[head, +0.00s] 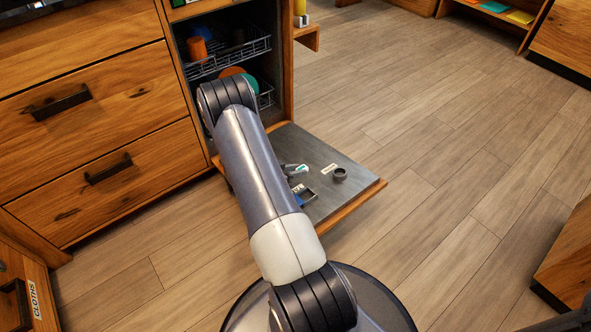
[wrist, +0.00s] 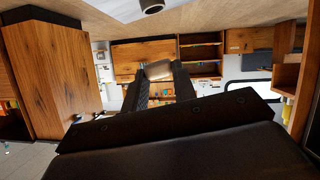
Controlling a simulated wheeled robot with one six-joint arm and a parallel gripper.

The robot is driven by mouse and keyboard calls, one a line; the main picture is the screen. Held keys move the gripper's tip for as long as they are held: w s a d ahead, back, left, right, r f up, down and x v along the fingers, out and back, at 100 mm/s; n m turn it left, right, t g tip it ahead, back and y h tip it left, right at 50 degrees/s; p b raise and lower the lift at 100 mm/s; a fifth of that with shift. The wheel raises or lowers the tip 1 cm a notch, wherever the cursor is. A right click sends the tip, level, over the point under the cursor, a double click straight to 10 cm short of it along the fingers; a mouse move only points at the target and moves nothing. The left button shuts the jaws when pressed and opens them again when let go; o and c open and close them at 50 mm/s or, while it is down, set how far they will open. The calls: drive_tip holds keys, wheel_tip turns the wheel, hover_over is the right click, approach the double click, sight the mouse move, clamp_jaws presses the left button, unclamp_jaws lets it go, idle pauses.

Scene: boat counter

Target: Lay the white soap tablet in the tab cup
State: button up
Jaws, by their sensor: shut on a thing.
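My gripper (wrist: 160,84) shows in the wrist view, its two dark fingers shut on a pale block (wrist: 158,70). The block looks like the white soap tablet, though it is shaded and tan-tinted here. In the head view my arm hides the gripper and the block. The tab cup (head: 340,174) appears to be the small round dark cup on the inner face of the lowered dishwasher door (head: 325,205), beside a white label (head: 329,168) too small to read surely. The cup lies right of my arm, and nothing is seen in it.
A rectangular compartment (head: 307,195) and a small white and teal item (head: 297,170) are also on the door, close to my arm. Wire racks (head: 232,57) with cups and plates are inside the dishwasher. Wooden drawers (head: 90,110) stand left. The floor (head: 440,130) right of the door is clear.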

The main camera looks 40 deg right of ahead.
sight(299, 194)
drive_tip(key=shift+s+a+f+b, duration=0.1)
drive_tip(key=shift+s+f+b, duration=0.25)
drive_tip(key=shift+f+b, duration=1.15)
drive_tip(key=shift+s+d+f+b, duration=0.1)
drive_tip(key=shift+s+f+b, duration=0.25)
drive_tip(key=shift+f+b, duration=1.1)
drive_tip(key=shift+s+a+f+b, duration=0.1)
drive_tip(key=shift+s+f+b, duration=0.4)
drive_tip(key=shift+f, duration=1.9)
drive_tip(key=shift+w, duration=0.15)
drive_tip(key=o, duration=1)
drive_tip(key=shift+r, duration=0.15)
wheel_tip(299, 194, up, 8)
drive_tip(key=p, duration=0.5)
drive_tip(key=shift+p, duration=0.4)
drive_tip(key=shift+f, duration=0.2)
wheel_tip(299, 194, down, 8)
drive_tip(key=b, duration=0.6)
